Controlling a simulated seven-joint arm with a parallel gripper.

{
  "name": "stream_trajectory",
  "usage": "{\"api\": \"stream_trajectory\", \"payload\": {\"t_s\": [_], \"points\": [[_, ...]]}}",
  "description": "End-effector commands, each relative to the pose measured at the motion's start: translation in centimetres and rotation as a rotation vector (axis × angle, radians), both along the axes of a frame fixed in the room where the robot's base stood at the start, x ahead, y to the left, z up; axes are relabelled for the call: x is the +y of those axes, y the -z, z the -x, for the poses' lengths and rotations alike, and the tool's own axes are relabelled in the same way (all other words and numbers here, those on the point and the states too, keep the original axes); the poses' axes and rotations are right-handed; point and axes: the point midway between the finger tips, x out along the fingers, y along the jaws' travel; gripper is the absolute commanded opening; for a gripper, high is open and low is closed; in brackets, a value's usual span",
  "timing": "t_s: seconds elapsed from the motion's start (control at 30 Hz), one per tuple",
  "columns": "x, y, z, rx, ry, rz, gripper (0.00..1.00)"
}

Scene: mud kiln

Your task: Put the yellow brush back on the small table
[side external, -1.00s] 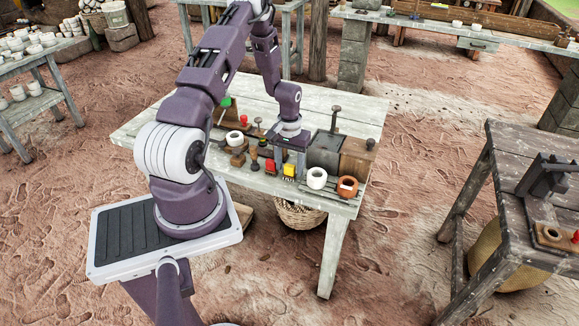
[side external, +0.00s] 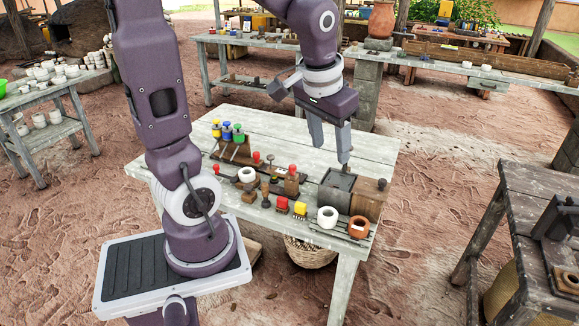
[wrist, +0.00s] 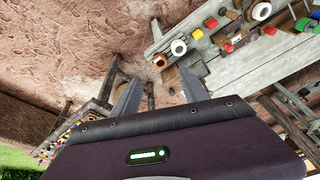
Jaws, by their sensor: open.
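Two things on the middle table (side external: 345,140) could be the yellow brush, and I cannot tell which: a yellow-topped block (side external: 300,208) at the front edge beside a red one, or a yellow-topped piece (side external: 216,129) on the wooden rack at the back left. My gripper (side external: 331,153) is open and empty, fingers pointing down over the table's right part, near the grey box. It is apart from both yellow things. A smaller dark wooden table (side external: 535,190) stands at the right.
A grey box (side external: 336,190) and a brown wooden block (side external: 369,196) stand at the table's right end. A white ring-shaped pot (side external: 328,217) and an orange pot (side external: 359,227) stand in front. The table's back half is bare. A dark vise-like tool (side external: 560,220) stands on the right table.

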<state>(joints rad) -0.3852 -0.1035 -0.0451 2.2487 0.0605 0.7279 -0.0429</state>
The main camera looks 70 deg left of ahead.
Motion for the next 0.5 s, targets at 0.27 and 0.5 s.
{"api": "stream_trajectory", "payload": {"t_s": [0.27,0.5], "points": [[-9.7,-4.2,11.0,-0.205,0.318,-0.001,0.52],[-10.3,-4.1,12.4,-0.226,0.355,0.006,0.52]]}}
